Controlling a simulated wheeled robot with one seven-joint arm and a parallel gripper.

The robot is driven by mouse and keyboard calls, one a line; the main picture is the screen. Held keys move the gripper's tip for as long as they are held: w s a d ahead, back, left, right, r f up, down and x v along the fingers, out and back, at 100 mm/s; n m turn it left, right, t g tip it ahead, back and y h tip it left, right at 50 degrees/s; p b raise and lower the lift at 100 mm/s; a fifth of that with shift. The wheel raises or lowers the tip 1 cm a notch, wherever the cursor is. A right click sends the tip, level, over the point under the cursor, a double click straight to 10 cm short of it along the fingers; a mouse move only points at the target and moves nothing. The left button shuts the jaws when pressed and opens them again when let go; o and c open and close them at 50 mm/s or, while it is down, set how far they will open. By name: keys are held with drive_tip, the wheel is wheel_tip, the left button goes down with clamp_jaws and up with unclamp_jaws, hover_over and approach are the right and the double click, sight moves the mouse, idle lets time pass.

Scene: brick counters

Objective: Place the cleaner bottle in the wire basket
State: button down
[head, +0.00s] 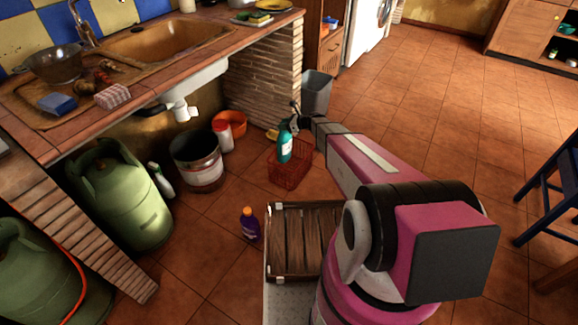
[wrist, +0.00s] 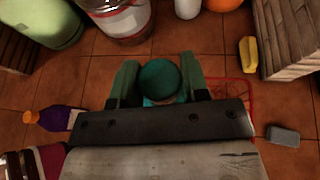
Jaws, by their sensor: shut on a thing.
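The cleaner bottle, a teal bottle (head: 285,148) with a dark green cap, is held upright in my gripper (head: 292,124). In the wrist view the round cap (wrist: 160,79) sits between the two green fingers, which are shut on it. The red wire basket (head: 290,177) stands on the floor. In the head view the bottle overlaps the basket's rear left part; I cannot tell whether its base is above or inside the rim. In the wrist view the basket (wrist: 239,87) shows to the right of the fingers, with much of it hidden by my gripper.
A purple bottle (head: 249,224) with an orange cap stands on the floor near a wooden crate (head: 268,240). A metal bucket (head: 197,163), a white container (head: 224,136), an orange bowl (head: 236,119) and a grey bin (head: 317,90) stand behind. A yellow item (wrist: 248,62) lies beyond the basket.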

sight(284, 149)
wheel_tip(284, 149, down, 17)
drive_tip(key=shift+f, duration=0.15)
idle(0.5)
drive_tip(key=shift+f, duration=0.15)
drive_tip(key=c, duration=0.6)
unclamp_jaws()
